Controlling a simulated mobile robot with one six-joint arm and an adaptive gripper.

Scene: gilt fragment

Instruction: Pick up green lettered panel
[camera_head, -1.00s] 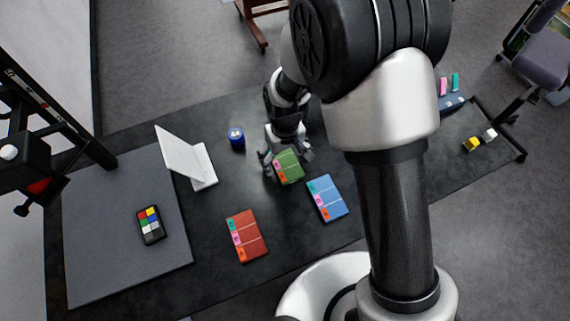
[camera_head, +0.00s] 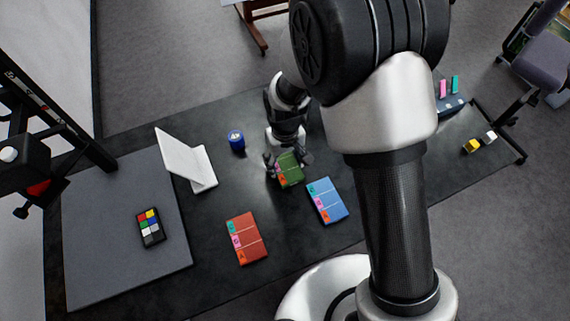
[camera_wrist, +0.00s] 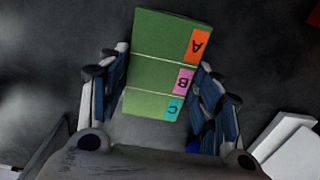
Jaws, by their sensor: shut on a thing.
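The green lettered panel (camera_head: 290,170) is held at the end of my arm above the dark table, in the head view. My gripper (camera_head: 287,160) is shut on it, with the fingers at its two sides. In the wrist view the green panel (camera_wrist: 160,75) sits between the fingers of my gripper (camera_wrist: 158,95). Its orange A, pink B and teal C tabs face the camera.
A blue lettered panel (camera_head: 327,200) lies just right of the gripper and a red one (camera_head: 246,238) lies nearer. A white folded stand (camera_head: 187,160), a blue cylinder (camera_head: 236,140) and a colour-block device (camera_head: 150,228) are to the left. Yellow and white blocks (camera_head: 471,146) lie far right.

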